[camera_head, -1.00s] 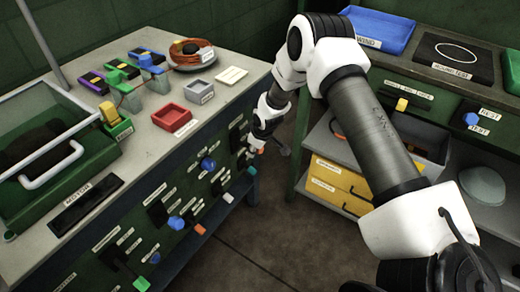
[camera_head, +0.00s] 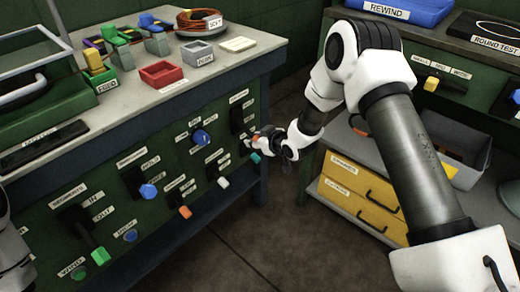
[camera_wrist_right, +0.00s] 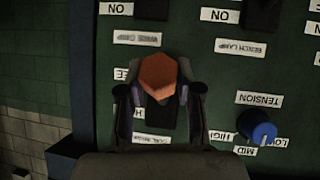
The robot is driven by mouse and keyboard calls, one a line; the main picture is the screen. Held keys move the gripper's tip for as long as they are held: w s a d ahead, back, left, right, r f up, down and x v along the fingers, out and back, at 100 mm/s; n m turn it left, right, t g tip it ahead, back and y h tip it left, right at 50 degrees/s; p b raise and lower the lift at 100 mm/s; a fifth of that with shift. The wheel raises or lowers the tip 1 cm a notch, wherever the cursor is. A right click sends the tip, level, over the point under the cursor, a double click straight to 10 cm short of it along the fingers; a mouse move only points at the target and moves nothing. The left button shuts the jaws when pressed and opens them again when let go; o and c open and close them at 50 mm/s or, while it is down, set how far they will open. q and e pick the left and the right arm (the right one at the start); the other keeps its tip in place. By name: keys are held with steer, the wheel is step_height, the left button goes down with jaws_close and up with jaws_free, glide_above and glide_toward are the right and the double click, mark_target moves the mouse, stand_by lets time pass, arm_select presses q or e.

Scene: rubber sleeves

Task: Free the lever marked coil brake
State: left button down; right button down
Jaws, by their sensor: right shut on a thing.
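The lever with an orange handle (camera_wrist_right: 158,77) stands out from the green panel in the right wrist view. A label (camera_wrist_right: 152,139) that seems to read coil brake, upside down, sits below it, and a partly hidden label ending in EE is at its left. My right gripper (camera_wrist_right: 159,100) is shut on the orange handle, one finger on each side. In the head view my right gripper (camera_head: 264,143) is at the right end of the bench's front panel, where it hides most of this lever. My left gripper is not in view.
A blue tension knob (camera_wrist_right: 258,132) is right of the lever in the wrist view. In the head view a teal-tipped lever (camera_head: 255,157), white-tipped lever (camera_head: 222,183) and blue knob (camera_head: 200,137) are close by. A second bench with yellow drawers (camera_head: 362,193) stands right; floor is clear between.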

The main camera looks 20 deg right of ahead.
steer(key=shift+w+f+t, duration=0.1)
steer(key=shift+f+t, duration=0.15)
steer(key=shift+t, duration=0.05)
steer(key=c, duration=0.9)
jaws_free()
steer(key=shift+c, duration=0.2)
steer(key=shift+o, duration=0.9)
steer(key=shift+w+a+f, duration=0.1)
steer(key=v, duration=1.2)
